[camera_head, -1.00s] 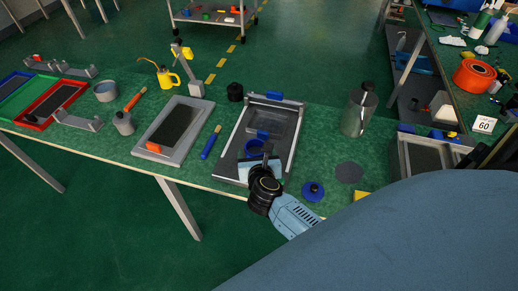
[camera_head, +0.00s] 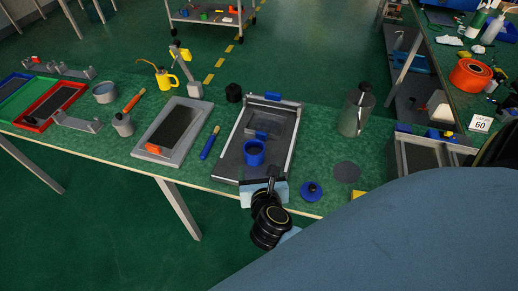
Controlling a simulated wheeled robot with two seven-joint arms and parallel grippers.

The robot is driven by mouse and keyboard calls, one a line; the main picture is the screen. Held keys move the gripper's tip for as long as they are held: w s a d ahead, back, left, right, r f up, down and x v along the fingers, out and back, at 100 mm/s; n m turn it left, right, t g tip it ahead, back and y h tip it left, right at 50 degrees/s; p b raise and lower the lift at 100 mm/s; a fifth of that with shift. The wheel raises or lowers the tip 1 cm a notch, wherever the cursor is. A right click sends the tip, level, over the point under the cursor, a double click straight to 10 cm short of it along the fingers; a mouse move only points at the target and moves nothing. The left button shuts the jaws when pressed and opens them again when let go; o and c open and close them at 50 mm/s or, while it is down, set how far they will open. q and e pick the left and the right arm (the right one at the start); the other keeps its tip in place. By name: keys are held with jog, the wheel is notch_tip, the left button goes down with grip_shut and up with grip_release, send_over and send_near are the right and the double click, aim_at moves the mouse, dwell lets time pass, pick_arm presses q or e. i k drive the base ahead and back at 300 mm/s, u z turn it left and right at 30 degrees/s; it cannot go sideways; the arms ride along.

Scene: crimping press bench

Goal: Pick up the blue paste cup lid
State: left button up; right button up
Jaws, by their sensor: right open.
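The blue paste cup lid (camera_head: 311,192) is a round blue disc with a dark knob on top. It lies on the green bench near the front edge, right of the grey press tray. The open blue cup (camera_head: 254,152) stands inside the grey tray (camera_head: 230,162). My right gripper (camera_head: 272,180) is open at the tray's front edge, left of the lid and apart from it. Its fingers are small and partly hidden by the wrist. My left gripper is not in view.
A dark round disc (camera_head: 347,172) lies right of the lid. A yellow block (camera_head: 358,195) sits at the front edge. A blue-handled tool (camera_head: 210,142) lies left of the tray.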

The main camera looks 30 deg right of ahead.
aim_at(312, 190)
jog(key=z, duration=1.05)
